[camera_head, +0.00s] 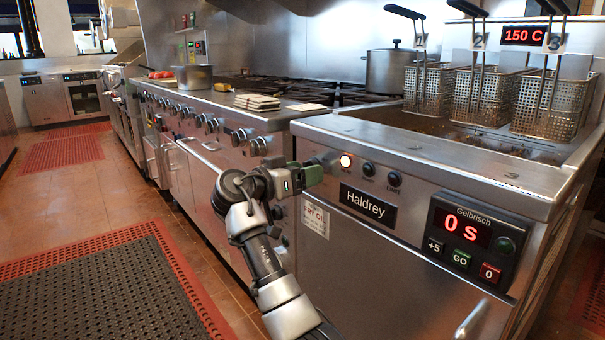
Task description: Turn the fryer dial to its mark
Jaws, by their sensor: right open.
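The fryer (420,150) is the steel unit on the right, with a front panel labelled Haldrey. A grey round part that looks like the fryer dial (326,160) sits at the left end of the panel, partly hidden by my gripper; its mark cannot be made out. My right gripper (315,174) is open, its green-padded fingers at or just in front of this dial. Contact cannot be told. A red display (523,36) above the baskets reads 150 C. My left gripper is not in view.
A timer box (464,241) reads 0 s. Wire baskets (430,90) hang over the fryer. A range (225,105) adjoins on the left. The floor at left has mats (110,290).

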